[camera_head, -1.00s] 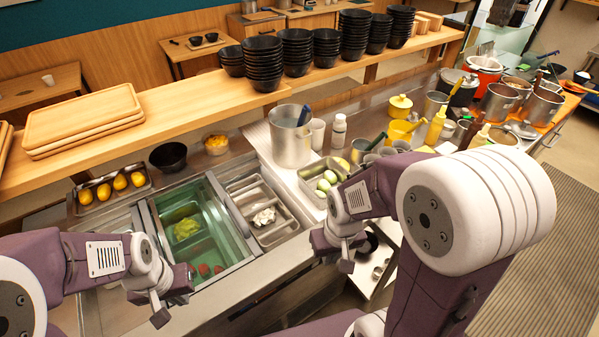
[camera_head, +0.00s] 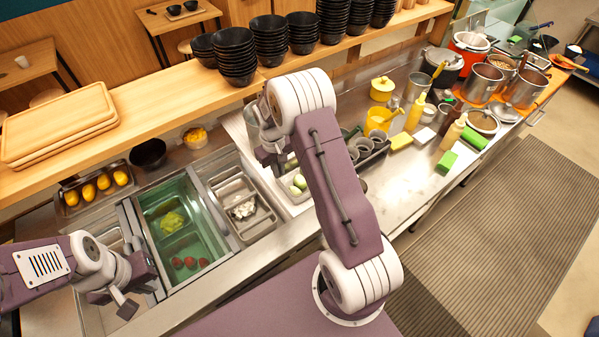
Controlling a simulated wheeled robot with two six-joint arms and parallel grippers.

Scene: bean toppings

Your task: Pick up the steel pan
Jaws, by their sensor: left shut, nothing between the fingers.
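Several steel vessels could be the steel pan. Rectangular steel pans are set in the counter, one holding a white topping (camera_head: 243,210); its bare rim (camera_head: 216,184) shows. Steel pots (camera_head: 482,84) stand at the far right. My left gripper (camera_head: 138,298) is shut and empty above the front left of the counter.
A steel tray (camera_head: 68,208) holds several yellow items. A green-tinted bin (camera_head: 205,235) sits in the counter. Stacked black bowls (camera_head: 233,55) and wooden trays (camera_head: 60,120) line the shelf. Yellow bottles (camera_head: 416,112) and a green sponge (camera_head: 447,161) stand right. The striped floor mat (camera_head: 500,230) is clear.

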